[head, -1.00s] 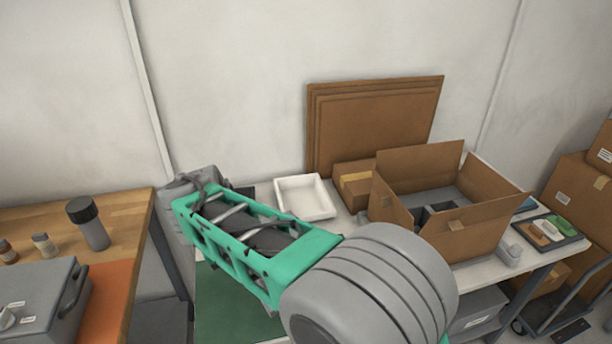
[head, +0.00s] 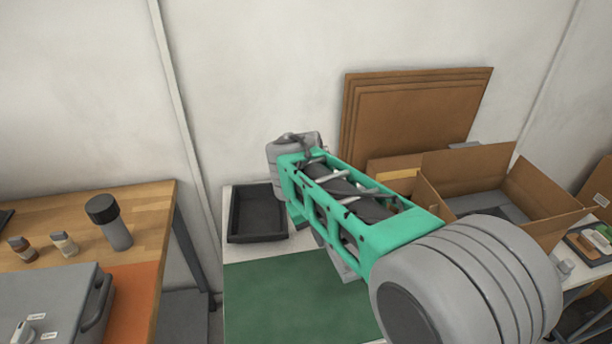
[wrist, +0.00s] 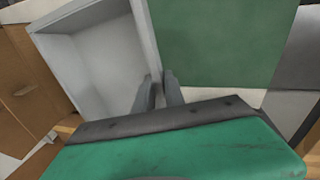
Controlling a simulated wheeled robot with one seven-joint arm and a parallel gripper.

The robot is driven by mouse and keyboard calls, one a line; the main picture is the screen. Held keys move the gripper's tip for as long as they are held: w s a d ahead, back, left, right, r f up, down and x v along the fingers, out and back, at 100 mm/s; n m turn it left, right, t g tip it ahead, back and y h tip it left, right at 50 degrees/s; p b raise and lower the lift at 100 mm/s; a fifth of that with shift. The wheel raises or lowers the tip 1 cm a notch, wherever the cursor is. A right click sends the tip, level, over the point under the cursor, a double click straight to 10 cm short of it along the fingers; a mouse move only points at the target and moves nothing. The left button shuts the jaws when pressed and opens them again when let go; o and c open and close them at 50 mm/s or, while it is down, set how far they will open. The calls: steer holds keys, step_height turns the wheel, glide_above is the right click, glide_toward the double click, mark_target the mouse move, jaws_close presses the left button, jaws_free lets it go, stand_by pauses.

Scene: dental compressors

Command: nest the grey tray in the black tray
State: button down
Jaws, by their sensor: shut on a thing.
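The black tray (head: 257,214) sits empty on the white table at its back left in the head view. The grey tray (wrist: 92,62), pale and empty, fills the upper left of the wrist view. My gripper (wrist: 159,90) is shut on its side wall, one finger on each side of the wall. In the head view my arm hides the gripper and most or all of the grey tray. I cannot tell how high the grey tray is above the table.
A green mat (head: 290,295) lies in front of the black tray. An open cardboard box (head: 480,195) stands to the right, with flat cardboard sheets (head: 415,120) leaning on the wall behind. A wooden table (head: 60,210) with a black-capped bottle (head: 110,222) is at left.

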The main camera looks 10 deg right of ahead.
steer(key=w+a+r+n+t+p, duration=0.1)
steer(key=w+a+r+n+p, duration=0.2)
steer(key=w+n, duration=0.65)
steer(key=n+g+y+p, duration=0.1)
steer(key=n+y+p, duration=0.55)
steer(key=n, duration=1.75)
glide_above(283, 207)
steer(key=p, duration=0.2)
step_height(283, 207, down, 7)
steer(key=h, duration=0.2)
steer(key=shift+y, duration=0.25)
steer(key=shift+w+d+f+b, duration=0.15)
steer(key=shift+f+b, duration=0.6)
steer(key=shift+f, duration=0.5)
steer(key=shift+d+f+b, duration=0.15)
steer(key=shift+f+b, duration=0.55)
steer(key=shift+f, duration=0.55)
steer(key=b+x, duration=0.2)
steer(key=shift+d+f+b, duration=0.2)
steer(key=shift+f+b, duration=0.05)
steer(key=shift+b, duration=0.15)
steer(key=shift+f, duration=0.1)
